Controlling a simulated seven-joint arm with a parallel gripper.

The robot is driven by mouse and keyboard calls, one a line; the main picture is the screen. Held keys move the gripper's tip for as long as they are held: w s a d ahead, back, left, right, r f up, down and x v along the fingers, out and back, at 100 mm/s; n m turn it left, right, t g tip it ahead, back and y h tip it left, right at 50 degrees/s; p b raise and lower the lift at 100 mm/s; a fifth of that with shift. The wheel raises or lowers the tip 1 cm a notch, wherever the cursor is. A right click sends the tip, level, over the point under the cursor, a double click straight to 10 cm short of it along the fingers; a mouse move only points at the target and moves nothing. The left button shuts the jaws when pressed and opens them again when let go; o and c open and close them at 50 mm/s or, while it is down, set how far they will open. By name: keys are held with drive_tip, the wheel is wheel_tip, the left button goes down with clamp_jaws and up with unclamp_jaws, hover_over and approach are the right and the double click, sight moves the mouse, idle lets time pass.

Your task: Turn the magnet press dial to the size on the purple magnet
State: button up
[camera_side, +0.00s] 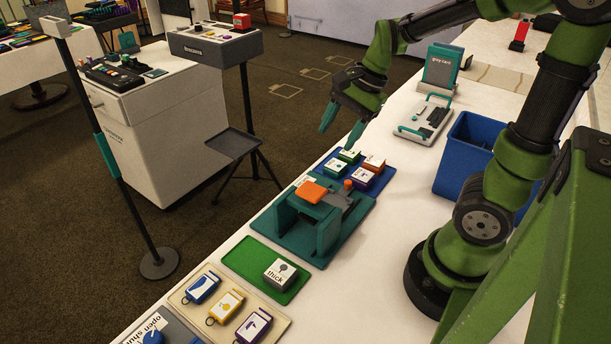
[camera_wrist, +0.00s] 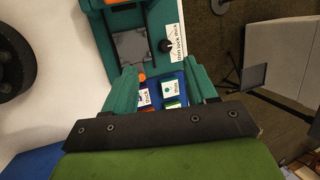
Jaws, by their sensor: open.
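The purple magnet (camera_side: 362,178) lies on the blue tray (camera_side: 386,177). In the wrist view its white face (camera_wrist: 143,96) appears to read "thick". The teal magnet press (camera_side: 320,238) stands beside the tray with an orange pad (camera_side: 311,192) on top. In the wrist view the press's black dial (camera_wrist: 165,45) sits beside a label (camera_wrist: 177,30) reading "thin lock thick"; its pointer setting is too small to tell. My gripper (camera_side: 341,127) is open and empty, above and beyond the magnets, apart from the press.
Teal (camera_side: 335,168), green (camera_side: 349,156) and orange (camera_side: 374,163) magnets share the tray. An orange knob (camera_side: 348,184) stands by the press. A green mat (camera_side: 250,259) holds a block (camera_side: 281,273) marked "thick". A blue bin (camera_side: 470,150) stands right. Floor lies beyond the table's left edge.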

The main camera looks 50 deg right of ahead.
drive_tip(key=w+d+f+m, duration=0.1)
drive_tip(key=d+m, duration=0.3)
drive_tip(key=m, duration=0.3)
drive_tip(key=w+a+f, duration=0.1)
drive_tip(key=f, duration=0.4)
drive_tip(key=w+a+f+m, duration=0.1)
drive_tip(key=w+a+f, duration=0.1)
drive_tip(key=f, duration=0.3)
drive_tip(key=w+a+f+m, duration=0.1)
drive_tip(key=w+f, duration=0.1)
drive_tip(key=f, duration=0.3)
drive_tip(key=shift+a, duration=0.25)
drive_tip(key=shift+c, duration=0.3)
drive_tip(key=c, duration=1)
